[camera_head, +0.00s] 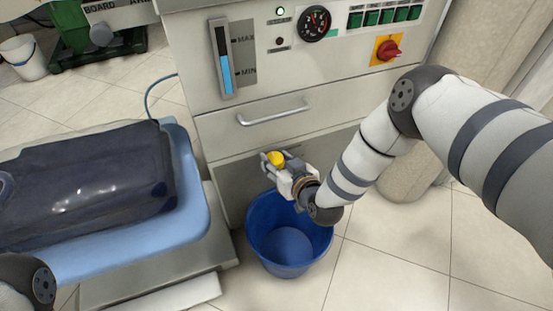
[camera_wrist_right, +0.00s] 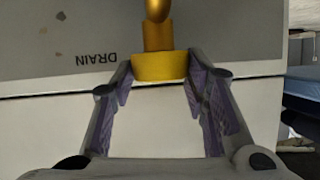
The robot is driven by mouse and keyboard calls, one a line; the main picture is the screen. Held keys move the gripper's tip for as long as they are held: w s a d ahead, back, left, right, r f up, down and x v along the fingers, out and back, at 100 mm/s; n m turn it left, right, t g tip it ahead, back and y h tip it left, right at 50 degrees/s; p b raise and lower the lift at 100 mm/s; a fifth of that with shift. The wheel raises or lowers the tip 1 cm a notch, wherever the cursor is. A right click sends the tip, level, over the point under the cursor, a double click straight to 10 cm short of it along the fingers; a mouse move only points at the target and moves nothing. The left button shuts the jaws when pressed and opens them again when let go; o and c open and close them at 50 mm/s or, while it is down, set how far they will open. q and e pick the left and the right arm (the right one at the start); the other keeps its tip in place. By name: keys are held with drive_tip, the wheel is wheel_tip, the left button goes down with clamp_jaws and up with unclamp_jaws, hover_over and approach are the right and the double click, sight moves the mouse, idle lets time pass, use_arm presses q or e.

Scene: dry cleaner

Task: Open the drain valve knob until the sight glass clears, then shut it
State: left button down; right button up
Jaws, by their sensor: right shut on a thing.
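The drain valve knob is yellow (camera_head: 275,158) and sits low on the front of the grey machine (camera_head: 215,130). It also shows in the right wrist view (camera_wrist_right: 160,67), beside the upside-down word DRAIN. My right gripper (camera_head: 284,168) is shut on the knob, with one finger on each side of it. The sight glass (camera_head: 221,58) is at the machine's upper left. Blue liquid fills its lower part, with the level between the MAX and MIN marks. My left gripper is out of view; only a piece of that arm shows at the lower left.
A blue bucket (camera_head: 262,228) stands on the floor below the knob; I cannot tell whether it holds liquid. A drawer handle (camera_head: 273,113) is above. A red rotary switch (camera_head: 387,50) is at the upper right. A light-blue padded board (camera_head: 190,185) with a dark garment lies left.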

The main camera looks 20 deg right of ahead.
drive_tip(key=shift+n+y, duration=0.9)
drive_tip(key=shift+y, duration=0.2)
drive_tip(key=o, duration=1.1)
drive_tip(key=v, duration=1.2)
drive_tip(key=shift+r, duration=0.25)
drive_tip(key=shift+w, duration=0.1)
